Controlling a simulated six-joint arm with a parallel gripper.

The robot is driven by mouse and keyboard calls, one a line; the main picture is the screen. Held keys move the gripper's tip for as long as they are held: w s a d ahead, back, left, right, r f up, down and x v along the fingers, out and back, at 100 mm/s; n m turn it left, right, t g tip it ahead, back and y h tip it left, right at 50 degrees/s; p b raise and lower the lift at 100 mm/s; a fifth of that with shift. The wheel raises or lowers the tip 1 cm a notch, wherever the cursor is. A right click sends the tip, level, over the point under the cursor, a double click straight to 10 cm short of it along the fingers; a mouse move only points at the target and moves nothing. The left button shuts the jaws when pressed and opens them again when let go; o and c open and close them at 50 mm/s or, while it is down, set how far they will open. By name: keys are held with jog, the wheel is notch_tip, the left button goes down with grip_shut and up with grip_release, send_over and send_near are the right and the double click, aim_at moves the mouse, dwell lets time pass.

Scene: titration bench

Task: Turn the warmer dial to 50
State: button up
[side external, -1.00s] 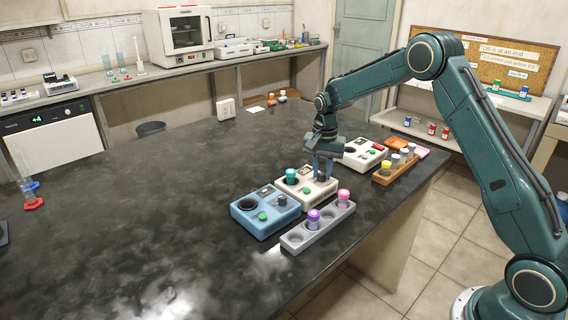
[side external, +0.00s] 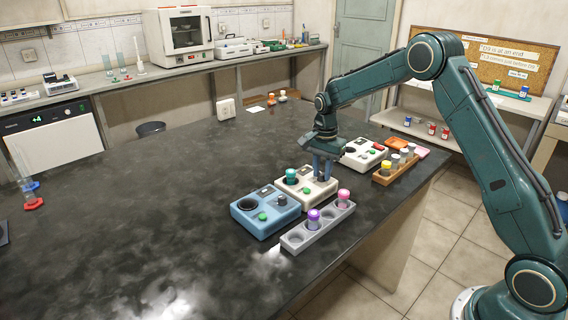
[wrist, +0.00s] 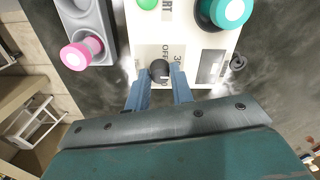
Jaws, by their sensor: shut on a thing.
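The cream warmer (side external: 313,203) stands on the dark bench, with a teal-capped vial (side external: 291,175) in its well and a green button. My gripper (side external: 322,179) reaches down over the warmer's far right part. In the wrist view, the black dial (wrist: 160,69) lies between the tips of my blue fingers, which are shut on it. Printed marks beside the dial include "OFF" and a number starting with 3. The dial's pointer setting is too small to read. In the side view my fingers hide the dial.
A blue device (side external: 266,226) stands close to the left of the warmer. A grey rack (side external: 325,231) with purple- and pink-capped vials stands in front. Another white device (side external: 365,161) and a wooden rack (side external: 381,180) are behind. The bench's left side is mostly clear.

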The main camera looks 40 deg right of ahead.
jog(key=m, duration=0.4)
jog(key=shift+m, duration=2.3)
jog(key=o, duration=1.3)
jog(key=shift+n, duration=0.3)
jog(key=n, duration=0.8)
jog(key=shift+n, duration=0.3)
jog(key=n, duration=0.4)
jog(key=shift+n, duration=2.4)
